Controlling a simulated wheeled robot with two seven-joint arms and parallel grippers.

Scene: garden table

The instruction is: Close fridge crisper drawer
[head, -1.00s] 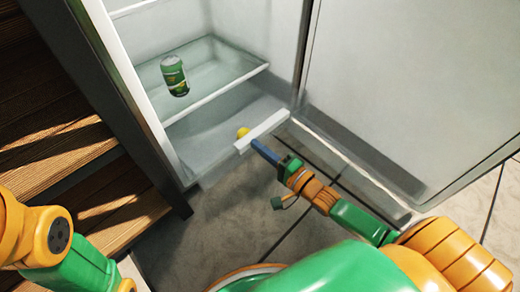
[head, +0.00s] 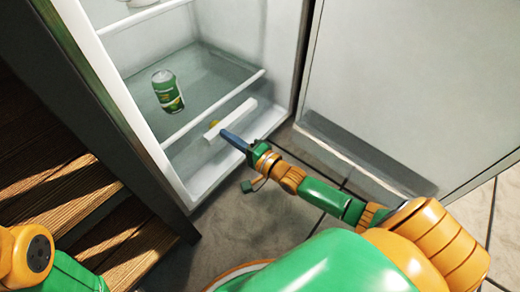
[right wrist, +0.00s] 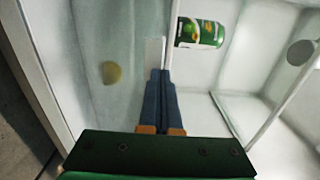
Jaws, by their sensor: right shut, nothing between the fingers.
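The crisper drawer is low in the open fridge, under the glass shelf. Its white front strip (head: 232,118) sits just below the shelf edge, inside the fridge's bottom lip. A yellow round item (head: 214,123) shows beside the strip, and shows larger in the right wrist view (right wrist: 111,72). My right gripper (head: 224,134) is shut and empty, its blue fingertips at the strip's front. In the right wrist view the fingers (right wrist: 161,75) meet the strip's end (right wrist: 153,52); exact contact is hard to tell. My left gripper is out of view; only part of that arm shows.
A green can (head: 168,90) stands on the glass shelf (head: 210,105) above the drawer. The fridge door (head: 410,90) is wide open at the right. Wooden steps (head: 60,200) lie at the left. The tiled floor before the fridge looks clear apart from my arm.

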